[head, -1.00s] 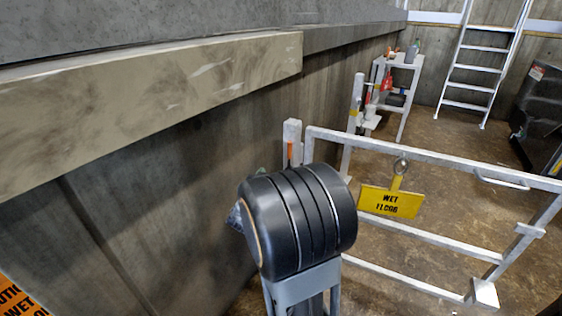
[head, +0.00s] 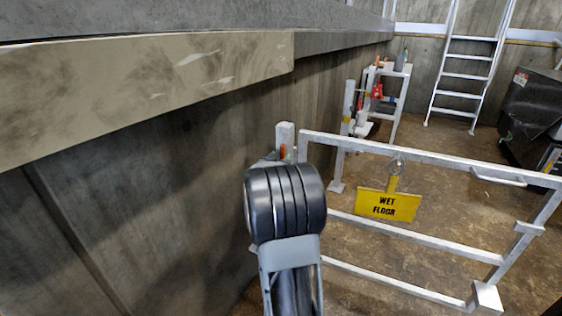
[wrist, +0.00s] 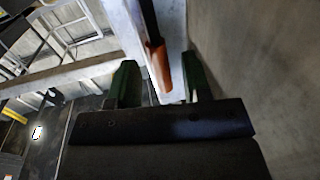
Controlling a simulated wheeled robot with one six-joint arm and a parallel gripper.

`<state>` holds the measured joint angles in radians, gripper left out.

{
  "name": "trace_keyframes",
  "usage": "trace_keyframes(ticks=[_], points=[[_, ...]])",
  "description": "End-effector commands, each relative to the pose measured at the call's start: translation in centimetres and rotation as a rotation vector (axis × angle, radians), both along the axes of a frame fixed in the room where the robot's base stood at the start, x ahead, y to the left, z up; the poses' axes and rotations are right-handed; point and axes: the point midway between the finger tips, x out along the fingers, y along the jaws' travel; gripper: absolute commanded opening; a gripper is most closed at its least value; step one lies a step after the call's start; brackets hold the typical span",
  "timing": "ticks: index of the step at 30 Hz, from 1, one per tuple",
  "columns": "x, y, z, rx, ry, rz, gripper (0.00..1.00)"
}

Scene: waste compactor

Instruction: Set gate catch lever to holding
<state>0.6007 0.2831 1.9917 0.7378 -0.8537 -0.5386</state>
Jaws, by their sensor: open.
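The gate catch lever (wrist: 157,62) shows in the wrist view as a dark bar with an orange grip, next to a pale post (wrist: 176,40). My gripper (wrist: 158,82) is open, with one green finger to the left of the orange grip and one to its right. The grip's end shows between the fingers; whether they touch it I cannot tell. In the head view the white gate post (head: 285,137) rises behind my black wrist, with a bit of orange beside it. My wrist hides most of the lever and gripper there.
The white gate (head: 430,161) with a yellow wet floor sign (head: 388,205) stands to the right of my arm. A concrete wall (head: 130,200) with a thick ledge (head: 150,90) runs close on the left. A shelf stand (head: 398,100) and a ladder (head: 470,60) are farther back.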

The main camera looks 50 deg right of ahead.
Motion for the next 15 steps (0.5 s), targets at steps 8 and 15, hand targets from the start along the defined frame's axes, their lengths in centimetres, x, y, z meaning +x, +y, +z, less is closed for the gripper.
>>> trace_keyframes(ticks=[8,15], points=[[0.23,-0.53,0.03,0.000,0.000,0.001,0.44],[0.22,-0.52,0.03,0.000,0.000,0.000,0.35]])
